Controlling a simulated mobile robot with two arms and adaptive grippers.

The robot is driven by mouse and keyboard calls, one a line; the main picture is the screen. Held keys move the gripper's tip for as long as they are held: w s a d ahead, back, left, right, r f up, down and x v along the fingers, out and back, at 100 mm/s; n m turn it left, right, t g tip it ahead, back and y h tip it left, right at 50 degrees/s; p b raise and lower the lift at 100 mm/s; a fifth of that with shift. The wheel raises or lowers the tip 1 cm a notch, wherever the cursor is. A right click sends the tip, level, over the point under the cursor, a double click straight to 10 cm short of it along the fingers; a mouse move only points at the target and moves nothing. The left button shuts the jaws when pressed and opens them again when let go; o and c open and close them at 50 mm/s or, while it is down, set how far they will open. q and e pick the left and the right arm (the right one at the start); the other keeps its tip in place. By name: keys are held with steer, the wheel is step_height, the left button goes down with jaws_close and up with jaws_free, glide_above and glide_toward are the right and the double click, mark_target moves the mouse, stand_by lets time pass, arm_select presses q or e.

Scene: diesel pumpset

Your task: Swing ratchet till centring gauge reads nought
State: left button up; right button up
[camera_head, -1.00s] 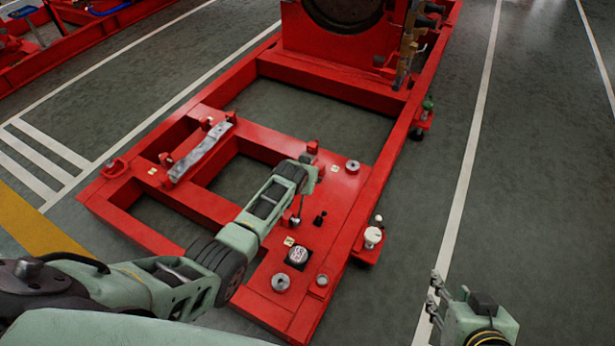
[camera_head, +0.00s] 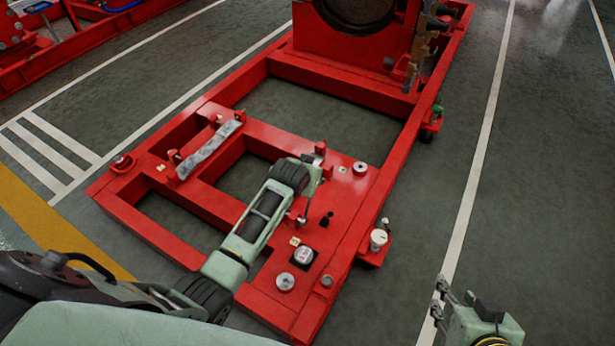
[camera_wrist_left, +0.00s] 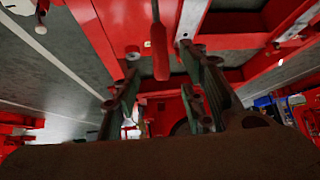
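The gauge appears to be the small pale round dial (camera_head: 303,256) in a dark surround on the red base frame (camera_head: 338,232); its reading is too small to make out. My left gripper (camera_head: 308,203) is low over the frame, beyond the dial, its fingers partly hidden by my arm. In the left wrist view its two fingers (camera_wrist_left: 162,92) stand apart. A red handle-like bar (camera_wrist_left: 159,48) shows in the gap between them, with no visible contact. I cannot tell whether it is the ratchet. My right gripper (camera_head: 440,298) is off the frame's right side, its fingers apart and empty.
Silver round fittings (camera_head: 285,281) and a black knob (camera_head: 326,219) stand near the dial. A grey bar (camera_head: 210,150) lies across the frame's left part. A white-topped cup (camera_head: 378,239) sits on a right-side bracket.

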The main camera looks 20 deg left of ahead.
arm_select(q)
steer(key=shift+v, duration=1.9)
stand_by(0.4)
